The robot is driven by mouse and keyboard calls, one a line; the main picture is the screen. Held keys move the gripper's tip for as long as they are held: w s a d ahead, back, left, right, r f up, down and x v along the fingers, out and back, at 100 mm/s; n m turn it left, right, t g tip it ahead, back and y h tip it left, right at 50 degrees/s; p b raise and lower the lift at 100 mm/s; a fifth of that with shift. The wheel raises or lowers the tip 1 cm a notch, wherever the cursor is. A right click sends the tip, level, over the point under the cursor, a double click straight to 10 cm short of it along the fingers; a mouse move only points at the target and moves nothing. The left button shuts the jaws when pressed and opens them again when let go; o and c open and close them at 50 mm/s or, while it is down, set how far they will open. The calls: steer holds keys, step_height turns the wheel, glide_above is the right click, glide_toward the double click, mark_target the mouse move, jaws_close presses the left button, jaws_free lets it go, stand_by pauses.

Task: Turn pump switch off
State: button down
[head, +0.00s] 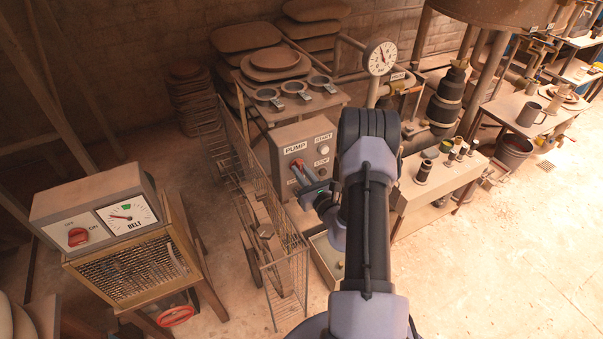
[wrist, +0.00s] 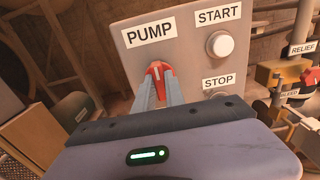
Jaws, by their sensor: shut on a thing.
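The pump panel is a grey box labelled PUMP with START and STOP; its face (wrist: 184,52) fills the middle of the wrist view, and the panel (head: 270,148) stands mid-picture in the head view. The red pump switch (wrist: 155,69) is a rotary handle below the PUMP label, standing close to upright. My gripper (wrist: 160,82) is shut on the switch handle, one finger on each side. In the head view my gripper (head: 303,180) reaches the panel from the right. The lower part of the switch and its position labels are mostly hidden.
The white START button (wrist: 220,44) is close right of the switch, with the STOP label (wrist: 221,82) below it. A wire mesh guard (head: 270,220) stands left of the panel. A BELT box (head: 95,208) with another red switch (head: 78,236) stands farther left.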

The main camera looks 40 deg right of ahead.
stand_by(0.4)
steer(key=c, duration=1.4)
jaws_free()
steer(key=shift+s, duration=0.1)
steer(key=p+v, duration=0.1)
steer(key=v, duration=1.6)
steer(key=shift+s, duration=0.15)
steer(key=shift+d, duration=0.1)
